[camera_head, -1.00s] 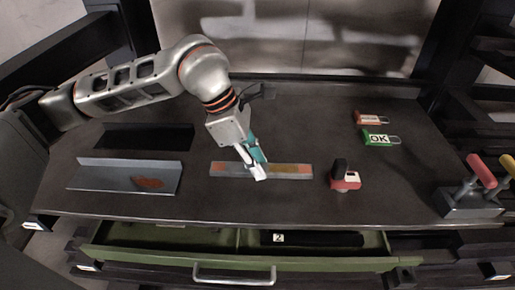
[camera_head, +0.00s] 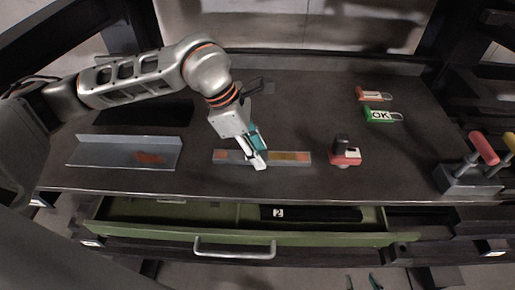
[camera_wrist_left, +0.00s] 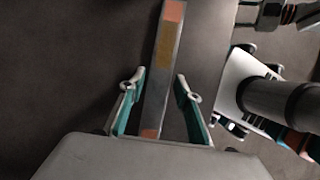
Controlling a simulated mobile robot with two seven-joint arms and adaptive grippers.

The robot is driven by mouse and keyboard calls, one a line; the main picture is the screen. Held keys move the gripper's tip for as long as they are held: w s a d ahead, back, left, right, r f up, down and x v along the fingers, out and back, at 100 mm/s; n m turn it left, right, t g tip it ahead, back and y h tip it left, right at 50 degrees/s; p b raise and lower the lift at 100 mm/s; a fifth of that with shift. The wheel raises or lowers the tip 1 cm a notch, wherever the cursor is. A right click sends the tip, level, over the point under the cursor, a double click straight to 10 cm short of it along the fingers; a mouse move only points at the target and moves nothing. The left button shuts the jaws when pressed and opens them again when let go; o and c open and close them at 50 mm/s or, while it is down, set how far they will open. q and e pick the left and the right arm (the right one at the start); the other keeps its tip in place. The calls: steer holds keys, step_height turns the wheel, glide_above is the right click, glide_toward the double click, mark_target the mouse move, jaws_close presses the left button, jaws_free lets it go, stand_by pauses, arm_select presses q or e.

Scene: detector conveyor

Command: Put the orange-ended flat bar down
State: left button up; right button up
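The flat bar (camera_head: 290,157), grey with orange ends and a yellow-orange patch, lies on the dark worktop in the middle of the head view. It also shows in the left wrist view (camera_wrist_left: 163,62), running away between the fingers. My left gripper (camera_head: 257,162) is over the bar with its teal fingers down. In the left wrist view the fingers (camera_wrist_left: 158,85) are spread apart, with a gap on each side of the bar. Small dark and teal tips, probably my right gripper (camera_head: 363,282), show at the bottom edge; most of it is cut off.
A grey angle piece (camera_head: 110,152) with a rusty patch lies left. A red and black block (camera_head: 345,153) stands right of the bar. An OK tag (camera_head: 381,116) and a red tag (camera_head: 374,95) lie behind. A lever fixture (camera_head: 468,180) is far right. A green drawer (camera_head: 225,237) is open in front.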

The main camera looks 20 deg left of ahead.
stand_by(0.3)
arm_select(q)
steer(key=shift+r, duration=0.25)
steer(key=v, duration=1.1)
steer(key=shift+a+r+p, duration=0.25)
steer(key=shift+r+p, duration=0.1)
steer(key=shift+p, duration=0.05)
steer(key=shift+s, duration=0.1)
